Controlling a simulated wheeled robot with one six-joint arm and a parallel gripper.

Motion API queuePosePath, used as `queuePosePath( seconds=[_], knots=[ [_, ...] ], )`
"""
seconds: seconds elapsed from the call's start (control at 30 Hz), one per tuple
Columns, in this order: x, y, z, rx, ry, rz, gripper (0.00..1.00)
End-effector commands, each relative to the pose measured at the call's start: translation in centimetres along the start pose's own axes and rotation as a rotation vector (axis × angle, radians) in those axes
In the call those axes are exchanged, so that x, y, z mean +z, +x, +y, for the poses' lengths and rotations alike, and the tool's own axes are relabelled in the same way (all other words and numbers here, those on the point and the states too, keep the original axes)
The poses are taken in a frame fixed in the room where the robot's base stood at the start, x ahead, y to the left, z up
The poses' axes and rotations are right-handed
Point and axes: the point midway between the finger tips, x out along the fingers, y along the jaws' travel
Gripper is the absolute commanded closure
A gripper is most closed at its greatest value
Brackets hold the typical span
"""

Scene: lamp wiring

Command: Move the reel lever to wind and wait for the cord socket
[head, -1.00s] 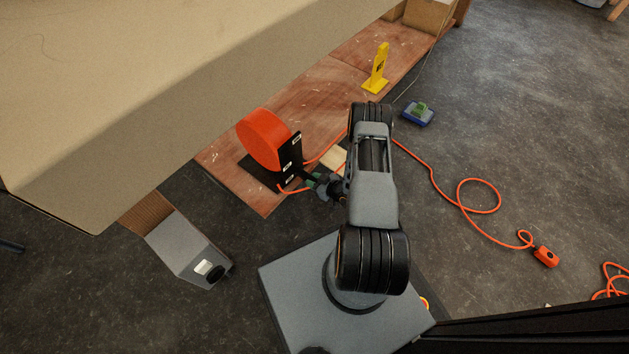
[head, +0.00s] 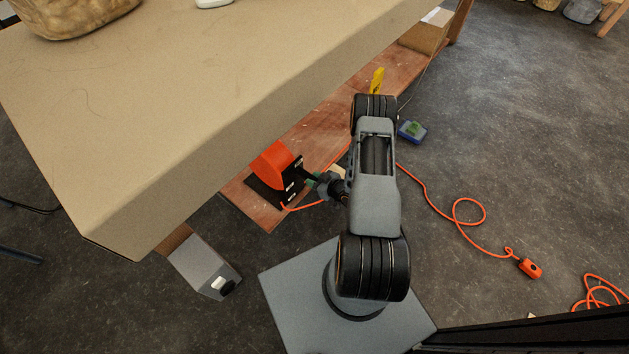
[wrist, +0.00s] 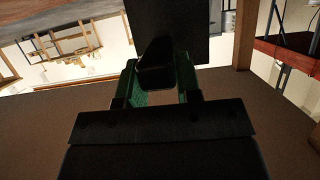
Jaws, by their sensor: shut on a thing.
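The orange reel (head: 272,168) stands on the low wooden shelf under the table, with a black plate (head: 292,180) carrying small white labels on its right side. My gripper (head: 314,181) is at this plate, its green-padded fingers close to it. In the wrist view my gripper (wrist: 163,88) is shut on a dark block-like lever (wrist: 156,65), with a black panel (wrist: 165,25) behind it. The lever's setting cannot be read. The orange cord (head: 440,207) runs over the floor to the orange cord socket (head: 530,268), which lies at the right.
The large tan table (head: 150,120) overhangs the reel and shelf (head: 262,213). A yellow stand (head: 377,80) and a blue box with a green top (head: 412,131) lie beyond my arm. A grey box (head: 205,268) stands at lower left.

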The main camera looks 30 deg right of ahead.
Motion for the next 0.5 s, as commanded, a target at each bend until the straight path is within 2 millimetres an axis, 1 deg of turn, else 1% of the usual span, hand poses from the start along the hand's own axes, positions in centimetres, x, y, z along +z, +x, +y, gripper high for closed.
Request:
queuePosePath(
  seconds=[0.33,0.37,0.5],
  knots=[
    [-0.27,-0.22,0.10,0.004,0.003,0.004,1.00],
    [-0.29,-0.22,0.10,0.004,0.003,0.005,0.66],
    [-0.30,-0.11,0.00,0.001,0.001,0.005,0.52]
  ],
)
